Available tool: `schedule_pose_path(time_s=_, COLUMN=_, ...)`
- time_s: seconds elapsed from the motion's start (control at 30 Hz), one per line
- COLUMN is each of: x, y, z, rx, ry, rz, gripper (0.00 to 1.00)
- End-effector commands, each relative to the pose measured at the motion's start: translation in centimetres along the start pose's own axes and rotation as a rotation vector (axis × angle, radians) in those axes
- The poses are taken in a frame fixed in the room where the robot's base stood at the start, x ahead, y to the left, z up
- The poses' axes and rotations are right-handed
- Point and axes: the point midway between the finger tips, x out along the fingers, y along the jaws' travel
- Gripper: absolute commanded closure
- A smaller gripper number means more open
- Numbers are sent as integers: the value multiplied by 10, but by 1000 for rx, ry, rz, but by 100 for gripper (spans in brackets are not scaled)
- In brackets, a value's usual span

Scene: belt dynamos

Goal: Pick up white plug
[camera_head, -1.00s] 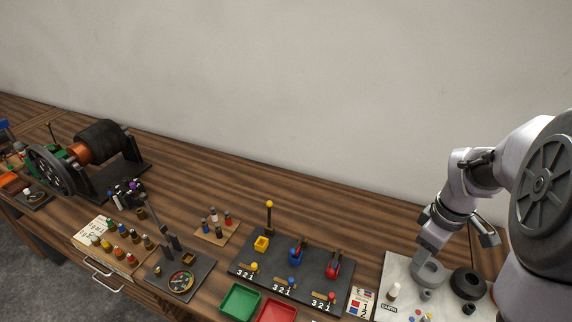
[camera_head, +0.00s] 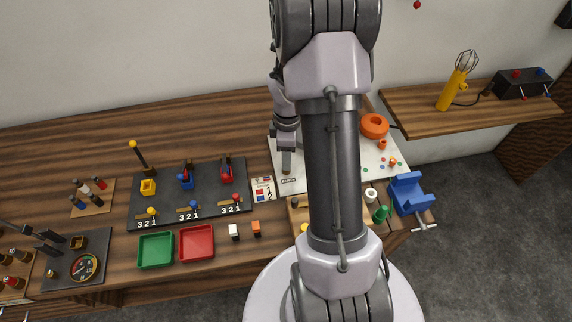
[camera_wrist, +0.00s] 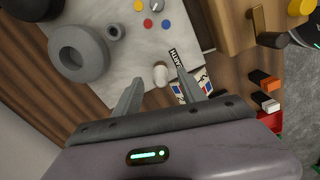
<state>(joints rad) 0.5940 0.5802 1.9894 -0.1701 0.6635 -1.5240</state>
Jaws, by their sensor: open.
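The white plug (camera_wrist: 161,76) stands on the pale board (camera_wrist: 110,20), beside the black EARTH label (camera_wrist: 178,60), in the wrist view. My gripper (camera_wrist: 157,82) is open, and the plug appears in the gap between its two fingers. I cannot tell how far below the fingertips it is, and no contact shows. In the head view my gripper (camera_head: 286,168) hangs over the left part of the pale board (camera_head: 290,187), just above the EARTH label. I cannot make out the plug there.
A thick grey ring (camera_wrist: 78,52) and a smaller grey ring (camera_wrist: 113,33) lie left of the plug. A white block (camera_head: 233,231), an orange block (camera_head: 256,228) and red (camera_head: 197,243) and green (camera_head: 156,250) trays sit on the bench. My arm hides part of the board.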

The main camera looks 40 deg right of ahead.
Motion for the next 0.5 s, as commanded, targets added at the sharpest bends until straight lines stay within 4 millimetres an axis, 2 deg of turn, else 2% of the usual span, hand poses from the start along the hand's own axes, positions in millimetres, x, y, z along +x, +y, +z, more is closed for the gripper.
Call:
schedule_pose_path(time_s=0.03, x=16, y=-2, z=-2, rx=-2, ry=-1, rz=-3, gripper=52)
schedule_pose_path(time_s=0.1, x=28, y=-1, z=-1, rx=-1, ry=-1, rz=-2, gripper=52)
schedule_pose_path(time_s=0.33, x=30, y=-1, z=-1, rx=0, ry=-1, rz=0, gripper=54)
schedule_pose_path(time_s=0.5, x=30, y=-1, z=-1, rx=0, ry=-1, rz=0, gripper=87)
